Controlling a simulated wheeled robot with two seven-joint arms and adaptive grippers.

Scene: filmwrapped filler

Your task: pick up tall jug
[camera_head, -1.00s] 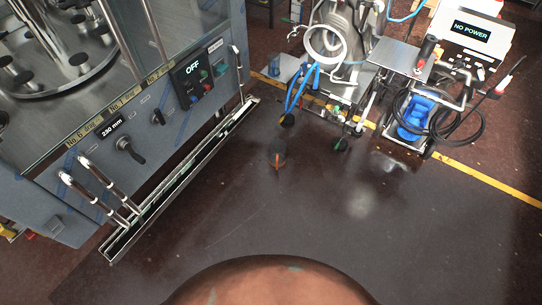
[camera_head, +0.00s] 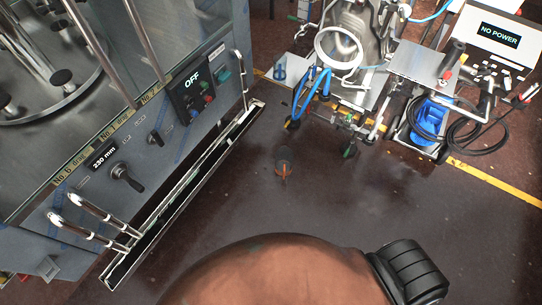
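I cannot pick out a tall jug with certainty. A small dark upright object with an orange part (camera_head: 284,160) stands on the floor near the middle of the view; it is too small to identify. A blue container (camera_head: 430,117) sits low on the cart at the right, partly behind cables; I cannot tell whether it is a jug. Neither of my grippers is in view.
A grey machine (camera_head: 150,125) marked OFF fills the left, with a metal rail (camera_head: 185,195) along its foot. Carts with hoses and a NO POWER box (camera_head: 499,36) stand at the back right. The dark floor (camera_head: 345,205) between is mostly clear. A brown rounded form fills the bottom.

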